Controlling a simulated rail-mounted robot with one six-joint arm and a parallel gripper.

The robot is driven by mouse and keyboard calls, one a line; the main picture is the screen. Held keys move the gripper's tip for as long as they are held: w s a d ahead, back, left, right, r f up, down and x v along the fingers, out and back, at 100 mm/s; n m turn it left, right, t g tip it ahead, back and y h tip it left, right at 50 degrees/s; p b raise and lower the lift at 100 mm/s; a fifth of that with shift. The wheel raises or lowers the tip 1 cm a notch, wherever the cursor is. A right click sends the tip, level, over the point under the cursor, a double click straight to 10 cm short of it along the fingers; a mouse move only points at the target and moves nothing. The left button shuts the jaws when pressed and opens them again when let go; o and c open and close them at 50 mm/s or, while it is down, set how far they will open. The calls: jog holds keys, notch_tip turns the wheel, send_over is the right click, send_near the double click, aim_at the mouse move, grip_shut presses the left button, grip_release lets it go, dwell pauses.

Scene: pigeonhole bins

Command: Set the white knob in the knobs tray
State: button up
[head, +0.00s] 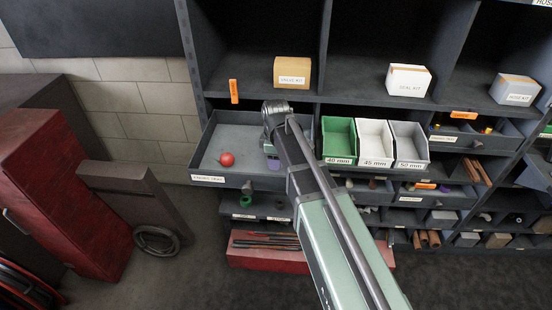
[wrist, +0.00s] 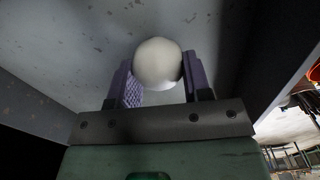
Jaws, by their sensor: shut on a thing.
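The white knob (wrist: 158,63) is held between the two purple finger pads of my gripper (wrist: 158,85) in the wrist view. In the head view my gripper (head: 272,160) is low over the right part of the open grey knobs tray (head: 235,133), inside its walls. The arm hides the white knob in the head view. I cannot tell whether the knob touches the tray floor. A red knob (head: 227,159) lies in the front left part of the tray.
Green, white and grey bins (head: 409,144) stand right beside the tray. Small boxes, including a tan one (head: 292,72), stand on the shelf above. A red cabinet (head: 62,190) stands at the left. The tray's left and middle floor is mostly clear.

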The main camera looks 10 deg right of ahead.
jog(key=shift+f+b, duration=0.55)
jog(key=shift+b, duration=0.05)
jog(key=o, duration=1)
jog(key=shift+r, duration=0.1)
jog(key=shift+r, duration=0.1)
jog(key=shift+r+p, duration=5.65)
jog(key=shift+p, duration=0.2)
